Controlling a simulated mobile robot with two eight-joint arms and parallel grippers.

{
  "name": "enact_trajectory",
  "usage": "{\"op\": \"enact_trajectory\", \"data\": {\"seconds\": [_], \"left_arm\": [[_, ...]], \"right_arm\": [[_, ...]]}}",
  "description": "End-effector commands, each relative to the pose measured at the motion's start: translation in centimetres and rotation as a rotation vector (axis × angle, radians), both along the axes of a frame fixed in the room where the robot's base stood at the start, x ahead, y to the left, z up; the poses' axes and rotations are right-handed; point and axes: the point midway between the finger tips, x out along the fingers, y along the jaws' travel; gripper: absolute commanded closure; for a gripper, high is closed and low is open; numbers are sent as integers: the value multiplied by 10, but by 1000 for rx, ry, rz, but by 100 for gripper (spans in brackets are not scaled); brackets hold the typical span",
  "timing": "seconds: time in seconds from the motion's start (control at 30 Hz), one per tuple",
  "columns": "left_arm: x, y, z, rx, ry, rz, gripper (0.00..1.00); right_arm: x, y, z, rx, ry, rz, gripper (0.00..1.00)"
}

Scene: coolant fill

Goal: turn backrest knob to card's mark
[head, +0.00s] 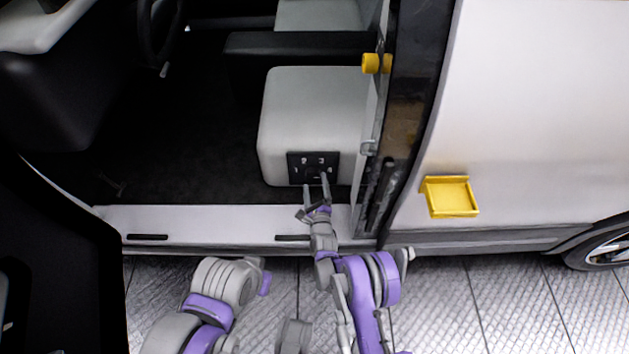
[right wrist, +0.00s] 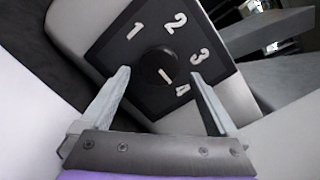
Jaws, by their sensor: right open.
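The backrest knob (right wrist: 159,67) is a round black dial on a square black panel (right wrist: 128,52) with white numbers 1 to 4. Its white pointer line slants to the lower right, towards the 4 side. The panel (head: 292,160) is on the front face of the grey seat (head: 310,105) in the head view. My right gripper (head: 316,184) is open in front of the panel. In the right wrist view its fingers (right wrist: 160,73) stand on either side of the knob, with gaps to it. I cannot make out a card. My left gripper is not visible.
The door opening has a white sill (head: 200,222) below the seat. The dark door pillar (head: 405,100) stands close to the right of the seat, with a yellow fitting (head: 371,63). A yellow tray (head: 452,197) is on the outer panel. The dark floor left of the seat is clear.

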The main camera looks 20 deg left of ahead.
Motion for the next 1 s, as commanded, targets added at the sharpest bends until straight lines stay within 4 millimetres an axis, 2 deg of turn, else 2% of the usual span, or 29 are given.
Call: {"op": "enact_trajectory", "data": {"seconds": [0.2, 0.5, 0.57, 0.9, 1.0], "left_arm": [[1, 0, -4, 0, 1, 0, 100], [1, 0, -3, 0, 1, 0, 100], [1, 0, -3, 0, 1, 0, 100], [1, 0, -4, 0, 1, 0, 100], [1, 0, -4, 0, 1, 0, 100]], "right_arm": [[19, 7, -1, 0, 0, 0, 5], [21, 8, 0, 0, 0, 0, 5], [21, 8, 0, 0, 0, 0, 14], [21, 8, 0, 0, 0, 0, 75], [21, 8, 0, 0, 0, 0, 90]]}}
